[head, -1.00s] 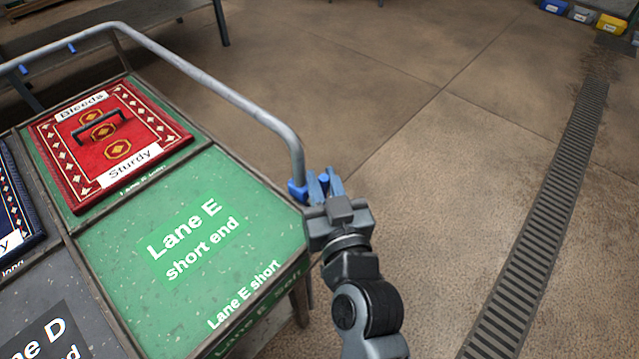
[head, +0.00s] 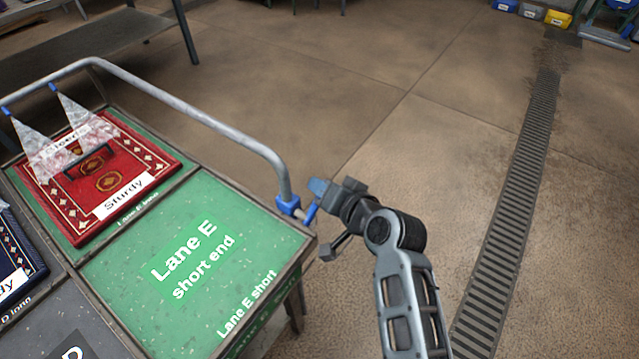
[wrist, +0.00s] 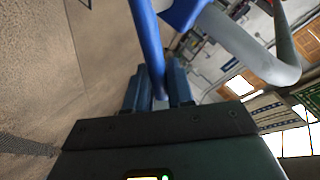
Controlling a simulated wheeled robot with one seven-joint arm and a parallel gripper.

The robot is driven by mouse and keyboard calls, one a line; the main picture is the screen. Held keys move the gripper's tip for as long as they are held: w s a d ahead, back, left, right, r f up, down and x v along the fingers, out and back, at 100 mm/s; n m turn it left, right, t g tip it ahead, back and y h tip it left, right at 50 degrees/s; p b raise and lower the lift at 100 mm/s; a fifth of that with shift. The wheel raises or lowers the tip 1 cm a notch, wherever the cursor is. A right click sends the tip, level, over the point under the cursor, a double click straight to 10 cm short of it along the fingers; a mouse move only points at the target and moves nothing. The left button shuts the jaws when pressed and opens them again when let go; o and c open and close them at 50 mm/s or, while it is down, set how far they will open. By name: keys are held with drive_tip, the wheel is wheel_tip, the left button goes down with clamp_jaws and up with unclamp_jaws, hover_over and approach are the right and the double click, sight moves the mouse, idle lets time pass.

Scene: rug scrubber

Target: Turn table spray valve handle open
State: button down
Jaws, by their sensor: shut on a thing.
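The blue valve handle (head: 310,213) sits at the table's corner, at the lower end of the grey spray pipe (head: 230,133). My gripper (head: 318,188) is at this handle, beside the blue valve body (head: 288,206). In the wrist view the two jaws (wrist: 160,88) are closed around the blue handle (wrist: 148,40), which runs up from between them. The grey pipe (wrist: 250,48) bends away to the right there. Two white sprays of water (head: 75,122) fall from the blue nozzles onto the red rug (head: 150,165). The jaws partly hide the handle.
The green Lane E short end (head: 200,290) of the table is bare. A dark blue rug (head: 12,245) lies at the left. Open floor lies to the right, with a long drain grate (head: 520,190). Coloured bins (head: 530,12) stand at the back right.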

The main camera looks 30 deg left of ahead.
drive_tip(key=shift+w+d+f+m+g+b, duration=0.1)
drive_tip(key=shift+w+f+m+g+b, duration=0.1)
drive_tip(key=shift+f+m+g, duration=0.6)
drive_tip(key=shift+w+a+f+m+g+b, duration=0.1)
drive_tip(key=shift+w+f+m+g+b, duration=0.15)
drive_tip(key=shift+f+m+g, duration=0.5)
drive_tip(key=shift+w+d+f+m+g+b, duration=0.1)
drive_tip(key=shift+w+f+m+g+b, duration=0.1)
drive_tip(key=shift+f+m+g, duration=0.6)
drive_tip(key=shift+r+n, duration=0.15)
drive_tip(key=shift+n, duration=0.1)
drive_tip(key=c, duration=1.1)
unclamp_jaws()
drive_tip(key=shift+c, duration=0.2)
drive_tip(key=v, duration=0.7)
drive_tip(key=shift+d+r, duration=0.25)
drive_tip(key=shift+d, duration=0.05)
